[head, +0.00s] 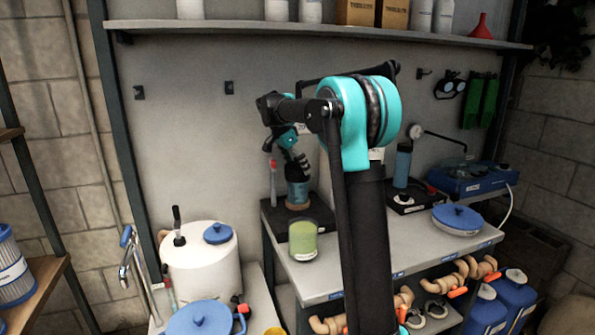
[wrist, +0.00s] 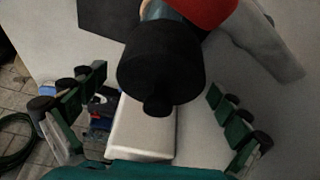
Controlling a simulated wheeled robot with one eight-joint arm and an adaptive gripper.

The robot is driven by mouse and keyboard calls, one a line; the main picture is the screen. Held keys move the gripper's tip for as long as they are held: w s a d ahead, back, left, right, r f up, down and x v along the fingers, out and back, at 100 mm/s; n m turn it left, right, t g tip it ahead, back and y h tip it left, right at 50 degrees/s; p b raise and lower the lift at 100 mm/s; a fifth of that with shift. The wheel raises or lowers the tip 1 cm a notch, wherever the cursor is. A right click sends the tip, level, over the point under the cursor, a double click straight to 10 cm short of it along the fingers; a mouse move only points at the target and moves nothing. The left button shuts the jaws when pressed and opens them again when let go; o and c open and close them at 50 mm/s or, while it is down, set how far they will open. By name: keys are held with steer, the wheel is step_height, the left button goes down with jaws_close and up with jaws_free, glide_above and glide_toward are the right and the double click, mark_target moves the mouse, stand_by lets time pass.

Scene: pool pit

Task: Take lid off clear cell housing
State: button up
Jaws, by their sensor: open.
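A bluish cylinder, apparently the clear cell housing (head: 298,191), stands upright on a black base on the bench in the head view. Its dark top is partly covered by my gripper (head: 292,152), which is just above it. In the wrist view, a black lid (wrist: 160,70) with a small round knob fills the upper middle. My gripper shows there too (wrist: 157,82), open, with green-padded fingers on either side of the lid. I see gaps between the fingers and the lid. The housing's body is mostly hidden behind the lid in the wrist view.
A green cup (head: 303,241) stands in front of the housing. A second blue cylinder (head: 403,165) stands on a black base to the right. A blue-lidded dish (head: 457,219) is at the bench's right. A white tank (head: 202,268) is at left. A shelf (head: 320,35) runs above.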

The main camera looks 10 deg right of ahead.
steer(key=c, duration=1.2)
